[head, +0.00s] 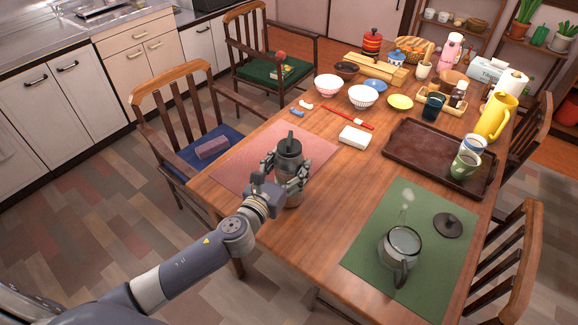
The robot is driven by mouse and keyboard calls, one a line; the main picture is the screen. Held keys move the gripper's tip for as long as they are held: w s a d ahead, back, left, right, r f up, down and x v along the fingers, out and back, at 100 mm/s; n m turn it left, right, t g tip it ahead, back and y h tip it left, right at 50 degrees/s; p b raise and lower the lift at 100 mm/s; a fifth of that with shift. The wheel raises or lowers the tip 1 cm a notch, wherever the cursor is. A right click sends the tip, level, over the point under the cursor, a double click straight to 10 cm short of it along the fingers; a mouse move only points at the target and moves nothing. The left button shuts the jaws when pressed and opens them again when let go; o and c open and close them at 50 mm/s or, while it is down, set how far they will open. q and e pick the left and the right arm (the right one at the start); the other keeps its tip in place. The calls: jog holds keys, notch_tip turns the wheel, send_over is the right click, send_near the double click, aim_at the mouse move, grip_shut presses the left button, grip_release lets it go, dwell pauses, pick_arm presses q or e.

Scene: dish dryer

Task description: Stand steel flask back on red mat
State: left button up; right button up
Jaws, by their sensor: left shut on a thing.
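The steel flask (288,149) is dark grey with a black lid and is upright. My left gripper (287,172) is shut around its body, one finger on each side. The red mat (245,160) lies flat at the table's near left edge and looks pinkish. The flask shows over the mat's near right corner and hides it. I cannot tell whether its base touches the table or mat, or hangs just above. My right gripper is not in view.
A green mat (365,253) at the right holds a steaming grey pot or mug (401,245) and a dark lid (447,225). A white block (354,138), red brush (350,119), bowls and a brown tray (400,165) lie farther back. Bare wood separates the two mats.

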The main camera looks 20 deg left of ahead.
pick_arm(q)
jog(key=shift+r, duration=0.15)
jog(key=o, duration=1.8)
jog(key=shift+s, duration=0.15)
jog(key=s+a, duration=0.2)
jog(key=s, duration=0.9)
jog(key=shift+s+r+b, duration=0.3)
jog(key=shift+b, duration=0.05)
